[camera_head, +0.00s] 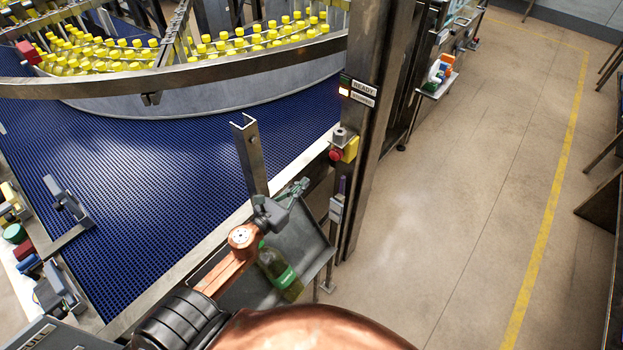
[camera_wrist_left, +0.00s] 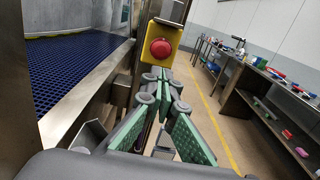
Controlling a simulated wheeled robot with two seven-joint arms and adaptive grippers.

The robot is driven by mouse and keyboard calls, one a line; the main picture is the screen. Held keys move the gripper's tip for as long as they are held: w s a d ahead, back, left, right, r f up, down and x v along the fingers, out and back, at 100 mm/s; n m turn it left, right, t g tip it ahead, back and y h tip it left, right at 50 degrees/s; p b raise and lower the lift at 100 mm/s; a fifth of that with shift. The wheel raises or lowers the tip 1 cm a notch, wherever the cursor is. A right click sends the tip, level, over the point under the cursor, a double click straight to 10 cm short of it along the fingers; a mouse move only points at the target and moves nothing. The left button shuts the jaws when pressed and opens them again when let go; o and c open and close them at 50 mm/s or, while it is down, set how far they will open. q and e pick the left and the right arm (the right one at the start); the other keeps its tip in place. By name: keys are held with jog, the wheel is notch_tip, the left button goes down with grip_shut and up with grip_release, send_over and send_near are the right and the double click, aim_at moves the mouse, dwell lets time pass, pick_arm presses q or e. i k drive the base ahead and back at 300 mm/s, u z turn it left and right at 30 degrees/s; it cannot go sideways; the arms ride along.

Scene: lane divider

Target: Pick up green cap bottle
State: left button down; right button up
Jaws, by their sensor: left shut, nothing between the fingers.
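A bottle with a green label (camera_head: 286,276) lies tilted in a grey metal tray (camera_head: 318,250) beside the conveyor. A bit of green shows at its upper end, partly hidden by my left arm. My left gripper (camera_head: 300,187) is beyond the bottle, above the far part of the tray and apart from the bottle. It is shut and empty. In the left wrist view its green-padded fingers (camera_wrist_left: 167,82) point toward a red button, and no bottle shows there. My right gripper is not in view.
A steel post (camera_head: 250,155) stands close to the left gripper. A red button on a yellow box (camera_head: 345,152) is mounted on a tall column just beyond. The blue conveyor (camera_head: 150,150) is at left, with yellow-capped bottles (camera_head: 110,52) behind. Open floor (camera_head: 450,180) lies right.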

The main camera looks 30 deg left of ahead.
aim_at(271, 261)
jog(key=k, duration=2)
